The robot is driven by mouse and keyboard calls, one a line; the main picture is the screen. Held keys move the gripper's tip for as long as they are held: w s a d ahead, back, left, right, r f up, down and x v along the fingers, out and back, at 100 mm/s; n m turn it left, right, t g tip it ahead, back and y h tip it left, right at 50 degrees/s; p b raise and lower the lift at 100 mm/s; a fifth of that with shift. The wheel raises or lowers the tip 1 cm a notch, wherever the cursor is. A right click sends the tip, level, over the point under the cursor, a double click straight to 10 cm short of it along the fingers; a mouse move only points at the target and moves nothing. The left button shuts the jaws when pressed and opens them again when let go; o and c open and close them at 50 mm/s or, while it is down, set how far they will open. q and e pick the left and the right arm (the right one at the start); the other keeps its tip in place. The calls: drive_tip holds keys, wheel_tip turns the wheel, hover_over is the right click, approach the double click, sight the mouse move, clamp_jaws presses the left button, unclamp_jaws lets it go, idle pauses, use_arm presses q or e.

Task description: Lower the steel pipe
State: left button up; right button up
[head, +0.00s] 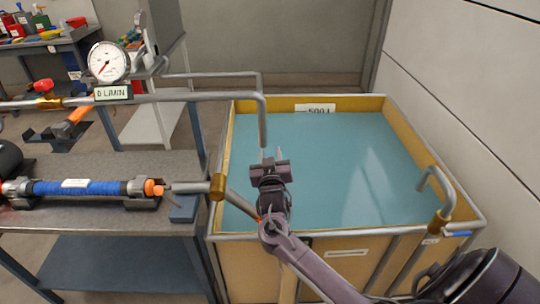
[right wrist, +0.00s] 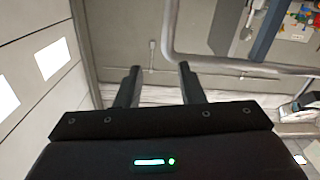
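The grey steel pipe (head: 180,97) runs right from the gauge and bends down over the water tank (head: 232,132), its end pointing at the water. In the right wrist view the pipe (right wrist: 228,66) passes beyond the fingers. My right gripper (head: 271,156) is over the tank, just below the pipe's down-turned end in the picture. Whether it touches the pipe is unclear. In the right wrist view its fingers (right wrist: 157,85) stand apart with nothing between them. My left gripper is out of view.
A round gauge (head: 109,62) with a "0 L/MIN" label stands at upper left. A blue pump tube (head: 95,187) lies on the metal bench (head: 140,162). A short bent pipe (head: 433,175) is on the tank's right rim. A wall (head: 470,90) bounds the right side.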

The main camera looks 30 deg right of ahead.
clamp_jaws()
idle(1.2)
unclamp_jaws()
drive_tip(key=shift+s+a, duration=0.1)
drive_tip(key=b+v, duration=0.1)
drive_tip(key=v, duration=0.6)
drive_tip(key=shift+s+a, duration=0.2)
drive_tip(key=shift+s, duration=0.05)
